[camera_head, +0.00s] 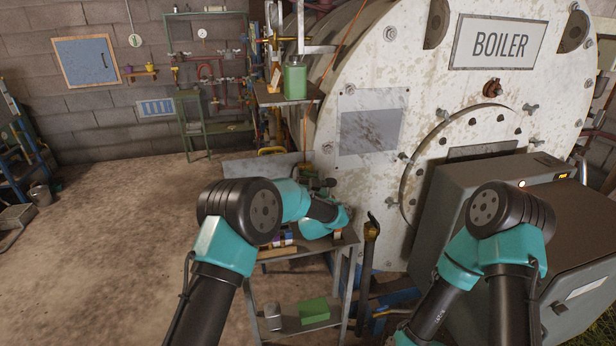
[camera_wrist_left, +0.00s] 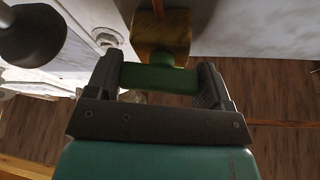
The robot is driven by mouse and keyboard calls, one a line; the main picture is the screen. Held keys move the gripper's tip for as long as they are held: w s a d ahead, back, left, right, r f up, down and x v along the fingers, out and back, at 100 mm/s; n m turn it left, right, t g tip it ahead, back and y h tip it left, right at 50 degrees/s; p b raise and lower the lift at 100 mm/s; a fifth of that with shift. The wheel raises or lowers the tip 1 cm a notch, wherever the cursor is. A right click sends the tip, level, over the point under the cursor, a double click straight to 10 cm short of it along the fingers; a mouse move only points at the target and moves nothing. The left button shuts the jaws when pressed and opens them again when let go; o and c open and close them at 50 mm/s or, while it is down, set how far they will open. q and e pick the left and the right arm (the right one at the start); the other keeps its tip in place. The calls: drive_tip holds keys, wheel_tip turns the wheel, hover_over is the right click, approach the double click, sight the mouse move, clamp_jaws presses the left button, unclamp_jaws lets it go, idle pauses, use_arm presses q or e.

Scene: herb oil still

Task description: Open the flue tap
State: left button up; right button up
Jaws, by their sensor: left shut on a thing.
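In the left wrist view a green handle (camera_wrist_left: 160,78) lies crosswise between the two dark fingers of my left gripper (camera_wrist_left: 158,84). The gripper is shut on it. The handle joins a worn yellow fitting (camera_wrist_left: 162,35) just beyond it, with a thin brown rod above; this looks like the flue tap. In the head view my left gripper (camera_head: 322,184) is small and dark, in front of the boiler's lower left side. The handle cannot be made out there. My right arm bends down at the lower right, and its gripper does not show.
The white boiler (camera_head: 480,95) fills the right, with a grey cabinet (camera_head: 500,215) before it. A metal rack (camera_head: 345,240) stands below my left forearm, with a green block (camera_head: 313,310) on its lower shelf. The floor (camera_head: 110,240) at left is mostly clear.

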use_arm(q)
drive_tip(key=shift+m+h, duration=0.4)
drive_tip(key=shift+m, duration=0.3)
drive_tip(key=o, duration=0.9)
drive_tip(key=shift+s, duration=0.1)
drive_tip(key=v, duration=1.7)
drive_tip(key=shift+s+d+f, duration=0.1)
drive_tip(key=shift+f, duration=0.05)
